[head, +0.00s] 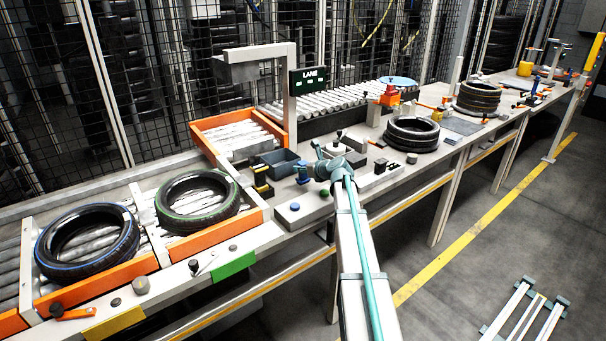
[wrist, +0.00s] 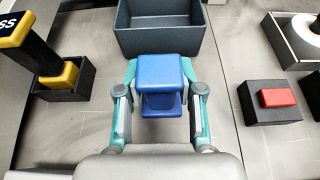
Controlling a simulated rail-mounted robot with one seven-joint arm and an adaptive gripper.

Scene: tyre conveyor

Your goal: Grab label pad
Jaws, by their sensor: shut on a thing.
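In the wrist view a blue block (wrist: 160,72) with a rounded top and a lower blue part sits between the two teal fingers of my gripper (wrist: 160,108). The fingers are shut on its sides. I cannot tell for certain whether this block is the label pad; no writing shows on it. In the head view my gripper (head: 308,172) is over the workbench, beside a dark open bin (head: 279,163). The bin also shows just beyond the block in the wrist view (wrist: 160,42).
A black and yellow stamp-like piece (wrist: 62,77) stands left of my gripper, and a black block with a red top (wrist: 270,101) stands to its right. Tyres (head: 197,201) lie on rollers at left. A stack of tyres (head: 411,134) stands further right on the bench.

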